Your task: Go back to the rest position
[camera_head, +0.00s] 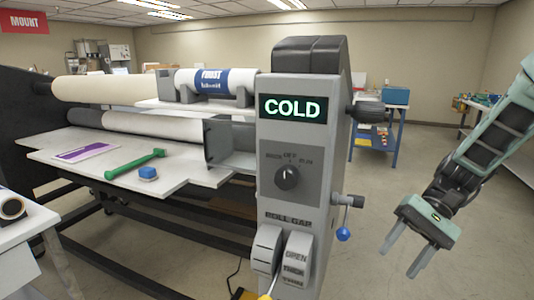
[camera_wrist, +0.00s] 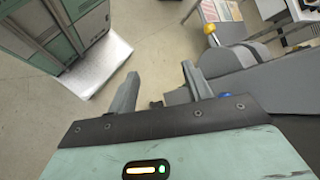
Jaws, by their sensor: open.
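My gripper (camera_head: 407,262) is at the right of the head view, at the end of my green and black arm. Its two fingers are apart and point down, with nothing between them. It is to the right of the laminator's grey end housing (camera_head: 290,215) and apart from it. In the wrist view my gripper (camera_wrist: 158,85) also shows two spread fingers with bare floor between them. The housing has a lit sign (camera_head: 292,109) reading COLD, a black dial (camera_head: 287,178) and a blue-tipped crank (camera_head: 343,234).
A yellow-tipped lever (camera_head: 266,296) sits low on the housing; a yellow knob (camera_wrist: 211,28) shows in the wrist view. A blue table (camera_head: 375,135) stands behind. Floor around my gripper is clear.

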